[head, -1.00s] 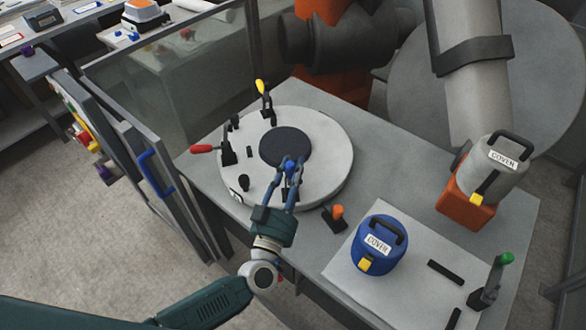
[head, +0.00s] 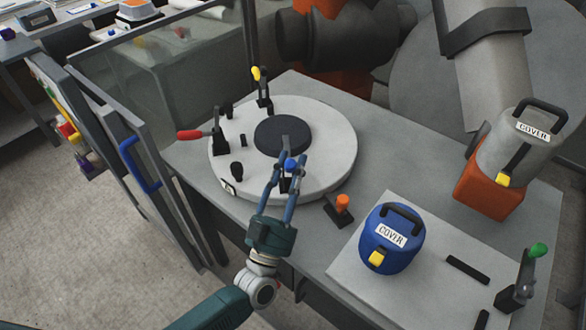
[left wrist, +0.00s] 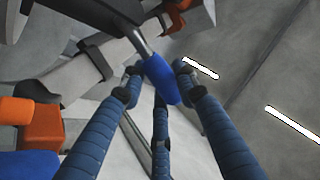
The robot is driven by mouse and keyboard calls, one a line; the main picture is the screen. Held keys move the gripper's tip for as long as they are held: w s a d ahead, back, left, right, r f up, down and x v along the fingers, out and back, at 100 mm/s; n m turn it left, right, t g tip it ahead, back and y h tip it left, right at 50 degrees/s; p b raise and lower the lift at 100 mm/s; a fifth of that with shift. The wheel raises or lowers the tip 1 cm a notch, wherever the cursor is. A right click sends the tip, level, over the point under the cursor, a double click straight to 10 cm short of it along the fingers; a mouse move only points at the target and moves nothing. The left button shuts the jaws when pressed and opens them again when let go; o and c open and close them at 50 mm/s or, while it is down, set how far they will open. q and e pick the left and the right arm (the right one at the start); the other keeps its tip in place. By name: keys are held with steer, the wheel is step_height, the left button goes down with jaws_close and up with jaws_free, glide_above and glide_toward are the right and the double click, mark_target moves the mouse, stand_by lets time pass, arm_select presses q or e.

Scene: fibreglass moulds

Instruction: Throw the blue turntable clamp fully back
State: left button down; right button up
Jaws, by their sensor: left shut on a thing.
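The round white turntable (head: 330,125) stands on the grey table, with a dark disc (head: 282,134) at its middle. The blue turntable clamp (head: 290,166) is at the turntable's front edge. Its blue handle tip also shows in the left wrist view (left wrist: 161,82), on a metal rod. My left gripper (head: 288,163) is at the clamp with its fingers on both sides of the blue handle, shut on it. The clamp's base is partly hidden behind the fingers. The red-handled clamp (head: 192,135) and yellow-handled clamp (head: 258,76) are on the same turntable. My right gripper is not in view.
An orange-handled clamp (head: 342,204) stands just right of my left gripper. A blue COVER pot (head: 383,265) sits on a pale board, with a green-handled clamp (head: 538,252) at right. A grey COVER pot (head: 505,150) stands behind. A blue door handle (head: 138,164) is at left.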

arm_select(q)
steer(key=c, duration=1.3)
jaws_free()
steer(key=shift+o, duration=0.2)
steer(key=v, duration=1.2)
